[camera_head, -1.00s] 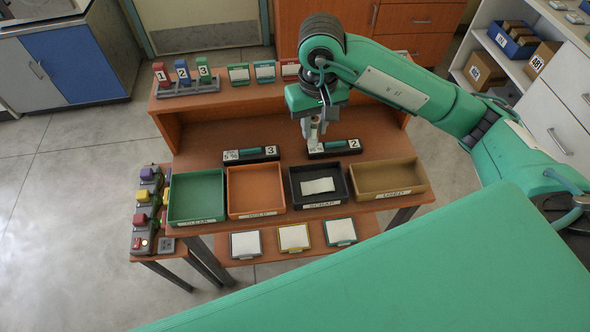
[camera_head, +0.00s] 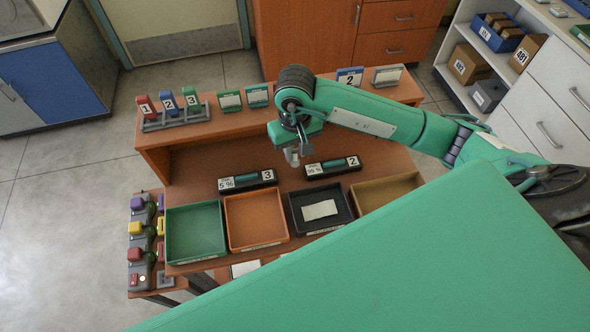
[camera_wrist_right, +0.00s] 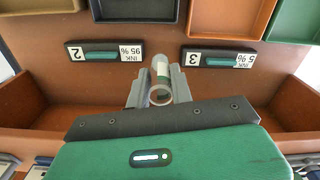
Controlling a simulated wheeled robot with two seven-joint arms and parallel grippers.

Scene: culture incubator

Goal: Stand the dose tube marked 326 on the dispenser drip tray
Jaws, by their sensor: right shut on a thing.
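My right gripper (camera_head: 292,158) is over the brown bench, behind the gap between the black units marked 3 and 2. It is shut on a small clear tube with a white and green band, which shows between the fingers in the right wrist view (camera_wrist_right: 160,78). The tube is held above the bench surface. Its number cannot be read, so I cannot tell whether it is 326. I cannot pick out a dispenser drip tray in these views. My left gripper is not in view.
The black units marked 3 (camera_head: 248,180) and 2 (camera_head: 333,167) lie behind green (camera_head: 195,205), orange (camera_head: 254,193), black (camera_head: 342,222) and tan (camera_head: 412,180) trays. Red, blue and green numbered blocks (camera_head: 168,101) stand on the raised shelf. Coloured button units (camera_head: 136,228) are at left.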

